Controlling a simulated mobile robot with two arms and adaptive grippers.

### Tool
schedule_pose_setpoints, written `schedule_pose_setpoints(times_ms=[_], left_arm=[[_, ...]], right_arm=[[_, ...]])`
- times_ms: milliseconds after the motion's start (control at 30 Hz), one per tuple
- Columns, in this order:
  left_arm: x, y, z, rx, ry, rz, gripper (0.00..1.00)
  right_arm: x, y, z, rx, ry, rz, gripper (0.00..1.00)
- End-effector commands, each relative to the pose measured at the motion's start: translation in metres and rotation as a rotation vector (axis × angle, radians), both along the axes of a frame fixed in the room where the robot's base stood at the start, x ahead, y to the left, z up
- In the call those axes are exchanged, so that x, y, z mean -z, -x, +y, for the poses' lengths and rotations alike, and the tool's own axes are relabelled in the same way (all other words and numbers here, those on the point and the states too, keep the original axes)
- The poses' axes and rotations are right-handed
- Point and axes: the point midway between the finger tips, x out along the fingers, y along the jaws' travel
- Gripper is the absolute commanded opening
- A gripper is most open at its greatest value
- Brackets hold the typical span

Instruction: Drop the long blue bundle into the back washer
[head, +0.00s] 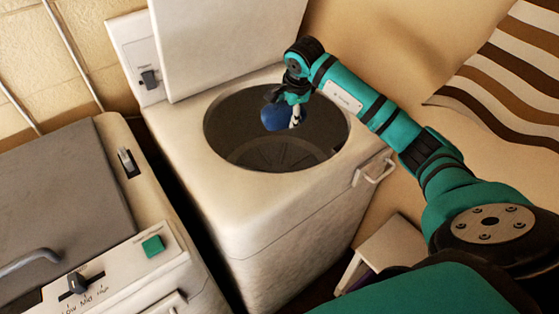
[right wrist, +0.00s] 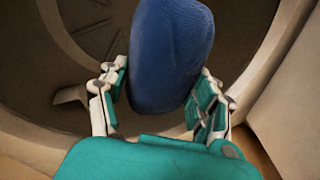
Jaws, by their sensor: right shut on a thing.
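The long blue bundle (head: 275,117) is in my right gripper (head: 290,112), at the round opening of the back washer (head: 205,150). In the right wrist view the blue bundle (right wrist: 170,55) sits between the two fingers of the right gripper (right wrist: 160,95), which are shut on it. Behind it the dark drum (right wrist: 75,50) of the washer shows, with its ribbed floor. The back washer is white, and its lid (head: 225,45) stands raised. My left gripper is in neither view.
A second machine with a grey closed lid (head: 60,190), a knob and a green button (head: 153,246) stands at the front left. A towel-rail-like handle (head: 376,172) sticks out of the back washer's side. A small white stool (head: 395,245) and a striped cloth (head: 510,75) are at the right.

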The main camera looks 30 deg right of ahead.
Motion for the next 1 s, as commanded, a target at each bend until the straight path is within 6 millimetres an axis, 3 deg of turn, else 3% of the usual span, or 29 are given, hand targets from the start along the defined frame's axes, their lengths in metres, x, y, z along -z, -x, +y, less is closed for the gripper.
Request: schedule_pose_setpoints(times_ms=[200,500,533,733,1000], left_arm=[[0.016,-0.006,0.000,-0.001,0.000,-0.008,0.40],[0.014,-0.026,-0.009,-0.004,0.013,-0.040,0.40],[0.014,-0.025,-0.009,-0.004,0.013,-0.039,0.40],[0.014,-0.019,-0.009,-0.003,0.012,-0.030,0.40],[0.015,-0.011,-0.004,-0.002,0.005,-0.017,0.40]], right_arm=[[0.023,-0.001,0.000,0.000,-0.001,-0.003,0.14],[0.023,-0.001,0.000,0.001,-0.001,-0.004,0.14],[0.023,-0.001,0.000,0.001,-0.001,-0.004,0.67],[0.024,-0.001,0.000,0.001,0.000,-0.003,0.92],[0.025,0.000,0.000,0.000,0.001,0.001,0.92]])
